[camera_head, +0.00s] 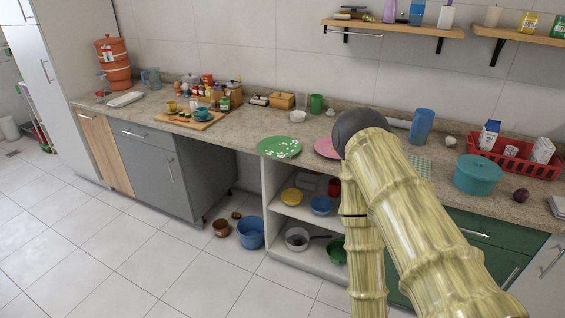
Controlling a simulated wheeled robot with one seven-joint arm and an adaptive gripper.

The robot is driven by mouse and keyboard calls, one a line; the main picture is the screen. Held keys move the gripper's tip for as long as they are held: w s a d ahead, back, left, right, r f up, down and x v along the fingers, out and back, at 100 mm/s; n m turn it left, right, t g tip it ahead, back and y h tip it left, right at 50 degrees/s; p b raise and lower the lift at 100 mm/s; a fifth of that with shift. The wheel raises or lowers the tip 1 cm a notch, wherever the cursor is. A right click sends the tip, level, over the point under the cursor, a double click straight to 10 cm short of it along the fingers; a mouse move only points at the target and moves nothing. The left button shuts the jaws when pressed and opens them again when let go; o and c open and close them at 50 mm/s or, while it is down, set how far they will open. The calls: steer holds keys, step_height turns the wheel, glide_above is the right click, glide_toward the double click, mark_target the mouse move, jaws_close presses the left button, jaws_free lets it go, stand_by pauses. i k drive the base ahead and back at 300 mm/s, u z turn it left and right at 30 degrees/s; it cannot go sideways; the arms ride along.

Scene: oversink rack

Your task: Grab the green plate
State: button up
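The green plate (279,147) lies flat near the front edge of the countertop, in the middle of the picture. It has small white marks on it. It is in full view with nothing on it. My bamboo-patterned arm rises at the right and hides part of the counter. My gripper cannot be seen in this view.
A pink plate (326,148) lies right of the green plate, partly hidden by my arm. A white bowl (297,117) and a green cup (316,104) stand behind. A wooden board (193,120) with items is to the left. The counter (246,125) between board and plate is clear.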

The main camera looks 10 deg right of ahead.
mark_target(277, 147)
steer(key=u, duration=0.65)
steer(key=i, duration=1.25)
steer(key=z, duration=0.65)
